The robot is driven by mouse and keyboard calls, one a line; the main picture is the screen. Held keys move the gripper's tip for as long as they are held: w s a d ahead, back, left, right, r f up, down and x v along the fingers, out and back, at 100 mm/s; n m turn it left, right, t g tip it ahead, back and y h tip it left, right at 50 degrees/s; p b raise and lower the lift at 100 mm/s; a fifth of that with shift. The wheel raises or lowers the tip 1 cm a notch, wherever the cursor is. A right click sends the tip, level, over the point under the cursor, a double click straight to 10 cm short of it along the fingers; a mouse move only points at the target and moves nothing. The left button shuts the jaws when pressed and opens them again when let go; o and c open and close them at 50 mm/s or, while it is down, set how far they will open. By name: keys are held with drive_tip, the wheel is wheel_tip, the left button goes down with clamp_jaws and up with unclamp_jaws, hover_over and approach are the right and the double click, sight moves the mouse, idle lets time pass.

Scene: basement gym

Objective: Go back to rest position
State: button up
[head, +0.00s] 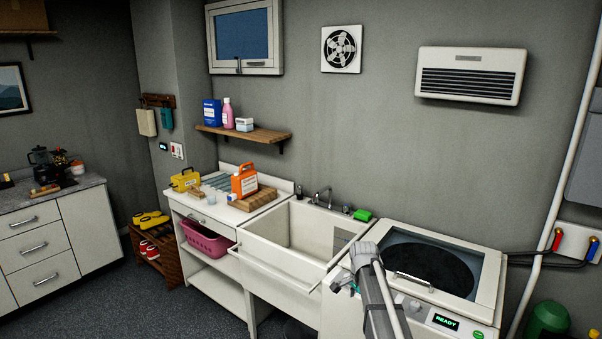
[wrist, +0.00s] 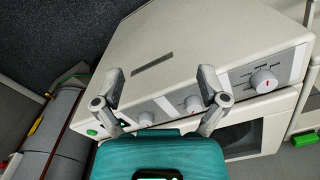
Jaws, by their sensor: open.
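My gripper (head: 340,284) hangs in front of the sink and the white washing machine (head: 487,290), at the end of my grey arm. In the wrist view the two grey fingers of my gripper (wrist: 161,76) stand wide apart with nothing between them. Beyond them is the pale machine (wrist: 200,50) with its row of knobs. I cannot tell the exact gap between the fingertips and its casing.
The white sink (head: 290,238) stands left of the machine, with a green sponge (head: 362,215) on its back rim. A counter left of it holds an orange bottle (head: 244,181). Dark floor (head: 180,312) is clear at the left.

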drive_tip(key=s+f+n+b, duration=0.2)
drive_tip(key=s+n, duration=0.2)
drive_tip(key=s, duration=0.3)
drive_tip(key=s+f+n+b, duration=0.3)
drive_tip(key=s+n, duration=0.1)
drive_tip(key=s, duration=0.4)
drive_tip(key=s+a+f+n+b, duration=0.1)
drive_tip(key=s+f+n+b, duration=0.1)
drive_tip(key=s+n, duration=0.2)
drive_tip(key=s, duration=0.3)
drive_tip(key=shift+s+f+n, duration=0.3)
drive_tip(key=shift+s+f, duration=0.1)
drive_tip(key=shift+d, duration=0.1)
